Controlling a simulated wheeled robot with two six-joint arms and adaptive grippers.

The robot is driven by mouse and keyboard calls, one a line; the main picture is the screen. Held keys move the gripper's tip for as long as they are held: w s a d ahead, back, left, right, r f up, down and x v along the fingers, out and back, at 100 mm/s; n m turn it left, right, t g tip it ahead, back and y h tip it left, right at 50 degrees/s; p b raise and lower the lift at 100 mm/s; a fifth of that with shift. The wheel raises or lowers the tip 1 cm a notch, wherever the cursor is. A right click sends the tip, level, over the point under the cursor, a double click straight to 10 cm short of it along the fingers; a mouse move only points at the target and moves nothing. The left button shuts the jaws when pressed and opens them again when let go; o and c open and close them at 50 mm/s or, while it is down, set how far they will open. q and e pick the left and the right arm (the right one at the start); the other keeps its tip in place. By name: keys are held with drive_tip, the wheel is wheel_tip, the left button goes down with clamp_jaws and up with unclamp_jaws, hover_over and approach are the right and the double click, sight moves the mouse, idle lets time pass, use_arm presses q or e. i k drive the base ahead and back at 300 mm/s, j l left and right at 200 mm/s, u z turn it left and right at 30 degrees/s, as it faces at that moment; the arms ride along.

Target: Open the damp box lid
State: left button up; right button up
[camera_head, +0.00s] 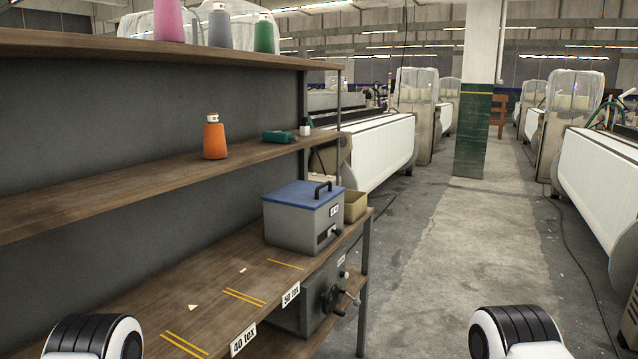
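The damp box (290,228) is a grey box standing on the far right end of the wooden bench shelf. Its blue lid (298,195) lies flat and shut on top. A black handle (322,189) stands up near the lid's right edge. The box front, facing right, carries a small label and a dark latch-like fitting (327,234). Neither gripper is in view. Only rounded white and black parts of my two arms show at the bottom edge, well apart from the box.
A small tan bin (355,206) stands just behind the box. The upper shelves hold an orange cone (214,138), a green spool (277,137) and other cones. A grey unit with a black knob (334,298) sits below the bench. The floor aisle (450,260) to the right is clear.

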sight(304, 194)
drive_tip(key=i+l+u, duration=0.35)
drive_tip(key=i+l, duration=0.15)
drive_tip(key=i+l+u, duration=0.3)
drive_tip(key=i+l, duration=0.15)
drive_tip(key=l, duration=0.2)
drive_tip(key=i+l+u, duration=0.2)
drive_tip(key=l, duration=0.15)
drive_tip(key=i+l+u, duration=0.15)
drive_tip(key=l, duration=0.25)
drive_tip(key=i+l+u, duration=0.2)
drive_tip(key=l, duration=0.2)
drive_tip(key=i+l+u, duration=0.15)
drive_tip(key=l, duration=0.25)
